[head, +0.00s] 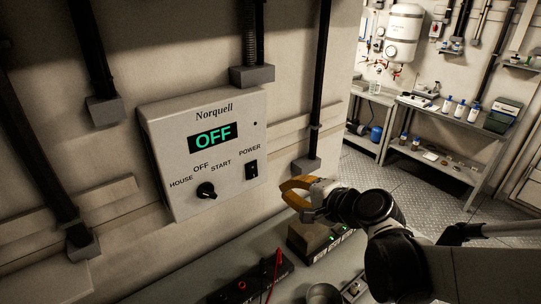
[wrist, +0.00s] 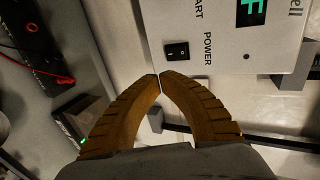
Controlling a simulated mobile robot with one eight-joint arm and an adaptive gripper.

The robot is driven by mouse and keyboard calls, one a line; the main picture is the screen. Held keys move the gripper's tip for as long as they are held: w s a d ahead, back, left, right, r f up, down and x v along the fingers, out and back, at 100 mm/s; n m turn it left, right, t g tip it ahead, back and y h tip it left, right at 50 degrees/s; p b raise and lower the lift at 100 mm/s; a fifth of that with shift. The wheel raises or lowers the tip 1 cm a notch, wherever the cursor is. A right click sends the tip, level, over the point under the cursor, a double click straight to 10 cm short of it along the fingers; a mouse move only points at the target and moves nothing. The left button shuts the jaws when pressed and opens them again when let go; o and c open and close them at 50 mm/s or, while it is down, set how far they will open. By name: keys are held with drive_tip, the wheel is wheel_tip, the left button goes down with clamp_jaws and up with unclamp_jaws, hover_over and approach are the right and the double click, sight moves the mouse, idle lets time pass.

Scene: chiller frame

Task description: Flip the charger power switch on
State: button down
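The charger (head: 210,146) is a pale wall box labelled Norquell with a lit green display (head: 213,138) reading OFF. Its power switch (head: 251,170) is a small black rocker under the word POWER, at the lower right of the panel. In the wrist view the power switch (wrist: 177,52), marked with a line and a circle, lies just beyond the fingertips. A black rotary knob (head: 206,190) sits left of it, its pointer toward the upper left. My gripper (head: 294,190) is right of the box, apart from it. Its orange-brown fingertips (wrist: 159,76) meet, with nothing between them.
A grey bench (head: 190,283) runs below the charger, bearing a dark power strip (head: 250,284) with a red lead and a box (head: 312,240) with a green light. Black conduits (head: 92,50) run down the wall. Shelves with bottles (head: 445,120) stand at the back right, beyond open floor.

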sight(256, 174)
drive_tip(key=x, duration=0.3)
drive_tip(key=b+x, duration=0.1)
drive_tip(key=x, duration=0.3)
drive_tip(key=b+x, duration=0.1)
drive_tip(key=x, duration=0.3)
drive_tip(key=shift+w+a+r, duration=0.15)
drive_tip(key=shift+w+r, duration=0.05)
drive_tip(key=shift+r, duration=0.1)
drive_tip(key=shift+w+a, duration=0.3)
drive_tip(key=shift+w, duration=0.1)
drive_tip(key=shift+w+a+f+b, duration=0.1)
drive_tip(key=shift+w+a+b, duration=0.1)
drive_tip(key=shift+w+b, duration=0.15)
drive_tip(key=shift+r+p, duration=0.6)
drive_tip(key=shift+r, duration=0.25)
